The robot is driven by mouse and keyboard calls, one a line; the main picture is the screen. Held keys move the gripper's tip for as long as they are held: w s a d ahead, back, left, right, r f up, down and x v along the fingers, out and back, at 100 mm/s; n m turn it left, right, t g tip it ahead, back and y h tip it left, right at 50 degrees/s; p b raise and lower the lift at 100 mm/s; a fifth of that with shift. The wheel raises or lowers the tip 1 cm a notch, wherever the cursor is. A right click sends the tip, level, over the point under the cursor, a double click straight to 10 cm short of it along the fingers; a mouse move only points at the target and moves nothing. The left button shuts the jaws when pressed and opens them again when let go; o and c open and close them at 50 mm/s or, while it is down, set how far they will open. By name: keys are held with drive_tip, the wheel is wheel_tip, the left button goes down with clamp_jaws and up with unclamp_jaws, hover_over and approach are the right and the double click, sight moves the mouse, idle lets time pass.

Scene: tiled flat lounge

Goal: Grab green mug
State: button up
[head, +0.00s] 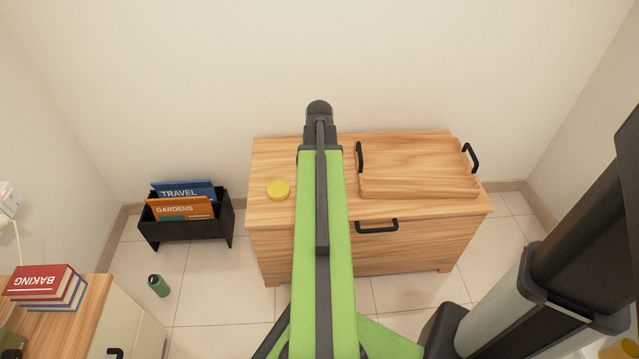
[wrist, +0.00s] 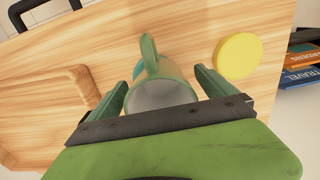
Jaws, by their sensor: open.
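The green mug (wrist: 156,88) shows in the wrist view on the wooden cabinet top, its handle pointing away from my gripper and its pale inside facing the camera. My gripper (wrist: 163,84) is open, with one green finger on each side of the mug. I cannot tell whether either finger touches it. Part of the mug's near side is hidden behind the gripper's dark bar.
A yellow disc (head: 278,190) lies on the cabinet top (head: 268,160), left of my arm. A wooden tray (head: 415,166) with black handles is on the right. A black magazine rack (head: 187,227) and a green bottle (head: 158,286) are on the floor at left. The wall is close behind.

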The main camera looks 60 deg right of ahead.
drive_tip(key=shift+r, duration=0.1)
drive_tip(key=c, duration=1.8)
drive_tip(key=shift+r+p, duration=0.65)
wheel_tip(320, 180, up, 4)
drive_tip(key=p, duration=0.4)
drive_tip(key=s+d+r+p, duration=0.3)
drive_tip(key=s+r+p, duration=0.2)
drive_tip(key=s, duration=0.6)
drive_tip(key=shift+d+r+p, duration=0.35)
drive_tip(key=shift+d, duration=0.05)
